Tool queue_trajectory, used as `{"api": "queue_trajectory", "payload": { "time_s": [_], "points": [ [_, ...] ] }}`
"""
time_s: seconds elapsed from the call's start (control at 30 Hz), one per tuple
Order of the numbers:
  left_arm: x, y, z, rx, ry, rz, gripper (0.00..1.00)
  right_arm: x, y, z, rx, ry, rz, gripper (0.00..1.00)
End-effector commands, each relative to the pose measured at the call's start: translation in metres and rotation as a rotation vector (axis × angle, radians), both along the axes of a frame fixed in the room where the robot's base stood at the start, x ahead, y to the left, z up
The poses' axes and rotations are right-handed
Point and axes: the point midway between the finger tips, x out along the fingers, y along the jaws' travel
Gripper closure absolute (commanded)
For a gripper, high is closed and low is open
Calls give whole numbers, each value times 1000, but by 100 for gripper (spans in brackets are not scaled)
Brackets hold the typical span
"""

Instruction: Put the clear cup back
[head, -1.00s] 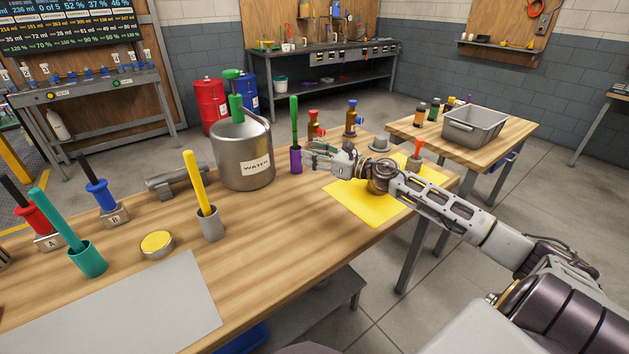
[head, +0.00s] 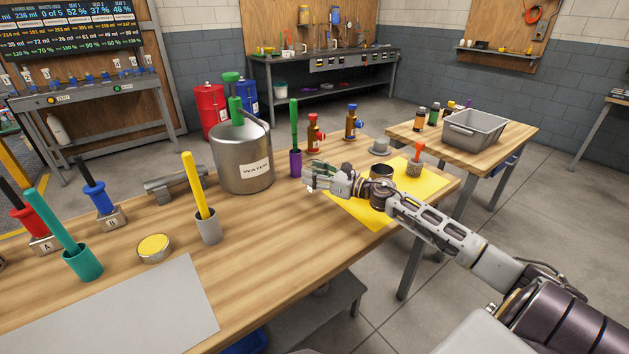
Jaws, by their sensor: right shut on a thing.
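My right gripper (head: 312,181) reaches in from the right over the wooden workbench (head: 285,215), just right of and in front of the purple holder (head: 295,163) with the green-handled tool. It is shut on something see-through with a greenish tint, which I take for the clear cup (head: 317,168). The fingers and wrist hide much of it, and its outline is hard to make out. Whether it touches the bench I cannot tell. My left gripper is not in view.
A steel WATER pot (head: 243,160) stands left of the gripper. Brown bottles (head: 314,134) stand behind it. A yellow mat (head: 370,215) lies under my right forearm. A grey cup (head: 208,226) with a yellow stick stands in front. The bench between is clear.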

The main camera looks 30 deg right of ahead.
Motion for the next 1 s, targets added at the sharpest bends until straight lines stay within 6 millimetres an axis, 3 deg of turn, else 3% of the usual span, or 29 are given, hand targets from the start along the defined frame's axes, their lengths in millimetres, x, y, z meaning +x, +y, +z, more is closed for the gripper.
{"api": "queue_trajectory", "payload": {
  "time_s": [0.2, 0.73, 0.77, 0.9, 1.0],
  "points": [
    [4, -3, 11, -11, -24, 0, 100, 0, 0, -21, 0, 0, -1, 87],
    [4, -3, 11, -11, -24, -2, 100, 0, 0, -25, -1, 0, 0, 87],
    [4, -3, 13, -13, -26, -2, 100, 0, 0, -25, 0, 0, 0, 51],
    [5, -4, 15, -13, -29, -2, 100, 0, 0, -25, 0, 0, 0, 33],
    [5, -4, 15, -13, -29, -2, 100, 0, 0, -25, 0, 0, 0, 32]
  ]
}}
